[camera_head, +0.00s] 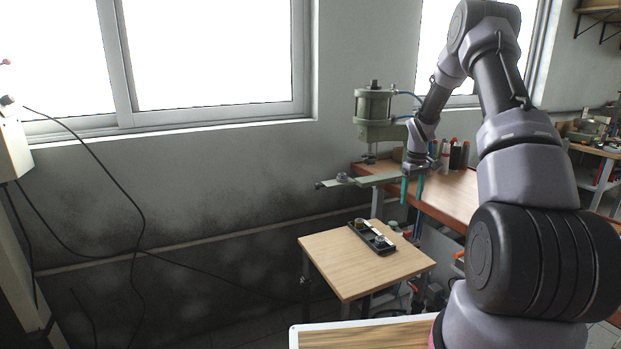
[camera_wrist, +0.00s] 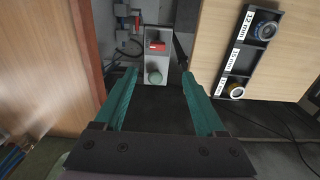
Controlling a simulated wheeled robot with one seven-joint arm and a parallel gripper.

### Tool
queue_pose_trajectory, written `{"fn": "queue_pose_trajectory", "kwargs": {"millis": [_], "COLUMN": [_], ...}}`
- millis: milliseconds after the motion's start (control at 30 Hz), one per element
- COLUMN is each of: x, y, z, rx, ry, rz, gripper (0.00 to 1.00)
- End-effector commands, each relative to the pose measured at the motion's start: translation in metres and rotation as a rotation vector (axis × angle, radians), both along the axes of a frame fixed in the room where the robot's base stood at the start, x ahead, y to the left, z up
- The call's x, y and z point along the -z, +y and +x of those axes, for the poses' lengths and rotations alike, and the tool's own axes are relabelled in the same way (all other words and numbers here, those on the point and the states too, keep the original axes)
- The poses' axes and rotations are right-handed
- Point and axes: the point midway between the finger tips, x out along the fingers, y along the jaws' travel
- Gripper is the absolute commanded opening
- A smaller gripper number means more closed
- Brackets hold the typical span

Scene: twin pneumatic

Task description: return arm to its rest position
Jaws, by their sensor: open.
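My gripper (camera_head: 412,188) has two teal fingers and hangs at the edge of the orange-topped workbench (camera_head: 440,195), in front of the pneumatic press (camera_head: 374,108). In the wrist view my gripper (camera_wrist: 159,80) has its fingers apart with nothing held between them. My arm is bent, reaching up and then down to the gripper from the right.
A small wooden table (camera_head: 335,262) bears a black tray (camera_head: 386,247) with round parts and white labels; the tray also shows in the wrist view (camera_wrist: 246,62). A green-grey plate (camera_head: 372,181) juts left from the press beside my gripper. Cables hang at left.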

Motion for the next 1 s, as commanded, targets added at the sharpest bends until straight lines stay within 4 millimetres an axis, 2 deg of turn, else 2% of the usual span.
{"fn": "queue_pose_trajectory", "kwargs": {"millis": [33,167,267,400,500,700,833,1000], "x": [-0.026,-0.093,-0.142,-0.202,-0.240,-0.298,-0.323,-0.342], "y": [0.007,0.028,0.045,0.069,0.086,0.117,0.135,0.155], "z": [-0.002,-0.019,-0.039,-0.075,-0.105,-0.174,-0.222,-0.285], "rx": [0.014,0.081,0.139,0.220,0.278,0.392,0.463,0.552], "ry": [-0.023,-0.081,-0.128,-0.192,-0.240,-0.330,-0.385,-0.447], "rz": [-0.005,-0.008,-0.003,0.015,0.036,0.100,0.155,0.247], "gripper": [0.72,0.72,0.72,0.72,0.72,0.72,0.72,0.72]}}
